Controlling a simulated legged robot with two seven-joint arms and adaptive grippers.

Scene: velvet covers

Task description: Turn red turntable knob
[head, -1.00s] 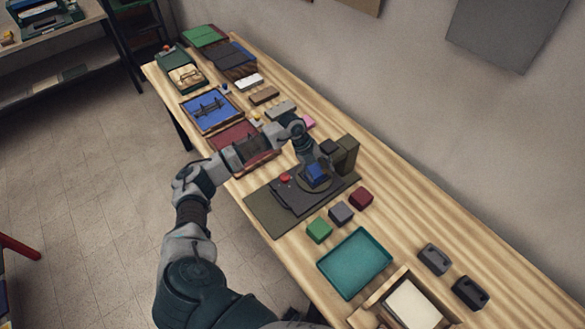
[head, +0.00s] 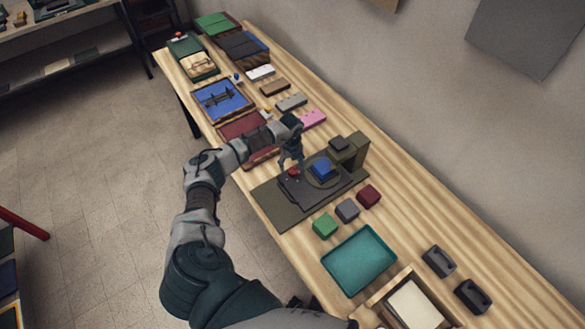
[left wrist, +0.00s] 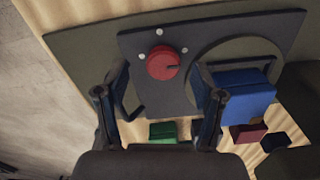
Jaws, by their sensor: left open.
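The red turntable knob (head: 293,172) sits on the dark turntable plate (head: 294,194), left of a round platter that bears a blue block (head: 323,168). In the left wrist view the knob (left wrist: 163,63) is a red disc with a dark pointer line and small pale dots around it. My left gripper (head: 291,165) is over the plate, right at the knob. In the left wrist view its two fingers (left wrist: 165,85) are spread, empty, with the knob beyond the gap between them. Whether a finger touches the knob cannot be told. My right gripper is not in view.
A dark post (head: 353,153) stands behind the platter. Green (head: 325,225), grey (head: 347,209) and dark red (head: 368,195) blocks lie in front of the base. A teal tray (head: 392,260) is nearer. Blue (head: 222,103) and red trays lie farther left.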

